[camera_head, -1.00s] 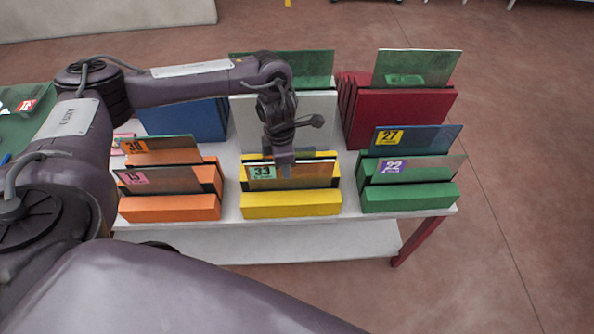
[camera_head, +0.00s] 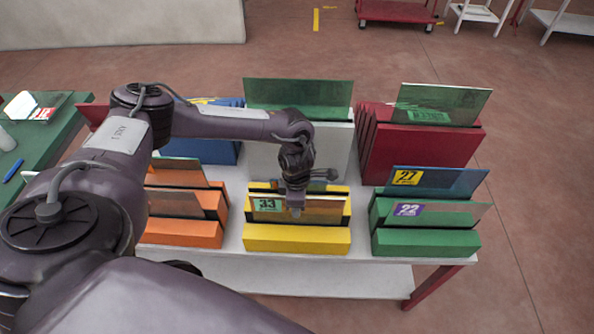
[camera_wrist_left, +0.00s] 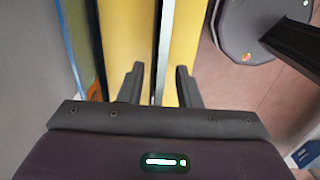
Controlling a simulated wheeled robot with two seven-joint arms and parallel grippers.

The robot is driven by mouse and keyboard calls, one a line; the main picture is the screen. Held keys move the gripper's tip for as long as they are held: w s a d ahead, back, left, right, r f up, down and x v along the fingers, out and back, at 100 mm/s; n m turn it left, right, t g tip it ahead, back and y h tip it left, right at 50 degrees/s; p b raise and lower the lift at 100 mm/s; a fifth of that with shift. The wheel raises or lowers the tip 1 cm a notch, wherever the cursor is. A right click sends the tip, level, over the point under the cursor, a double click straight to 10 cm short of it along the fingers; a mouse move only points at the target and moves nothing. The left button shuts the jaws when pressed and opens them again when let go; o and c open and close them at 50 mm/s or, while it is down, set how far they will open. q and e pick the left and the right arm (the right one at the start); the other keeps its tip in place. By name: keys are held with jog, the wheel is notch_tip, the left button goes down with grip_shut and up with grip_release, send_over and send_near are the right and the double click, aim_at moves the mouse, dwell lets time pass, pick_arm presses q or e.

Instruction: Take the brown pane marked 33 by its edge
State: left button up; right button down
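The brown pane (camera_head: 328,211), with a green label marked 33, stands upright in the front slot of the yellow rack (camera_head: 296,240). My left gripper (camera_head: 296,210) points down at the pane's top edge, right of the label. In the left wrist view the pane shows edge-on as a thin strip (camera_wrist_left: 161,55). The two fingers of my left gripper (camera_wrist_left: 159,88) stand apart on either side of it, with visible gaps. The gripper covers part of the pane in the head view. My right gripper is not in view.
Orange racks (camera_head: 180,233) stand left and a green rack (camera_head: 425,243) right, holding panes marked 27 (camera_head: 440,181) and 22 (camera_head: 450,214). Behind are blue, white (camera_head: 335,150) and red (camera_head: 420,150) racks with taller panes. A green table (camera_head: 45,150) is at far left.

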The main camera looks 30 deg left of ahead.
pick_arm(q)
jog(key=shift+w+f, duration=0.15)
jog(key=shift+f, duration=0.85)
grip_shut()
jog(key=shift+r, duration=0.1)
